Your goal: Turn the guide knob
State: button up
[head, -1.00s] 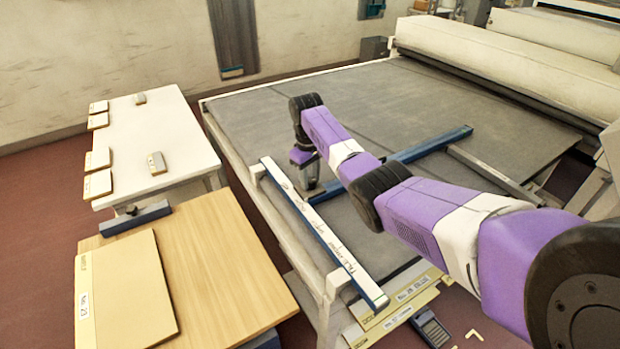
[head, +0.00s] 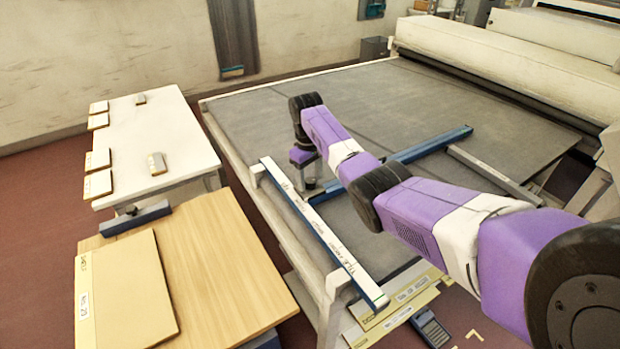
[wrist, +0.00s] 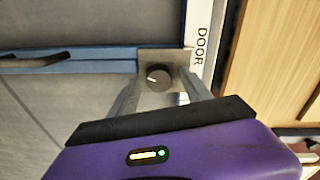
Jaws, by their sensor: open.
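The guide knob (wrist: 158,76) is a dark round knob with a white pointer line, on a grey plate at the end of a blue guide bar (wrist: 85,60) in the wrist view. My gripper (wrist: 162,88) is open, with one finger on each side of the knob and gaps showing. I cannot tell how deep the fingertips reach beside it. In the head view my gripper (head: 304,178) points down at the near left end of the blue guide bar (head: 425,148), beside the white-topped rail. The knob (head: 310,184) shows there only as a small dark spot.
The white-topped rail (head: 325,238) runs along the belt's left edge. The grey belt (head: 260,125) is mostly bare. A wooden table (head: 225,250) with a board and a white table (head: 150,130) with small blocks stand left.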

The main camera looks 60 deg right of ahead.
aim_at(309, 180)
jog(key=r, duration=0.3)
jog(key=r+b, duration=0.1)
jog(key=r, duration=0.3)
jog(key=shift+w+a+r, duration=0.1)
jog(key=shift+a+r, duration=0.1)
jog(key=shift+r, duration=0.1)
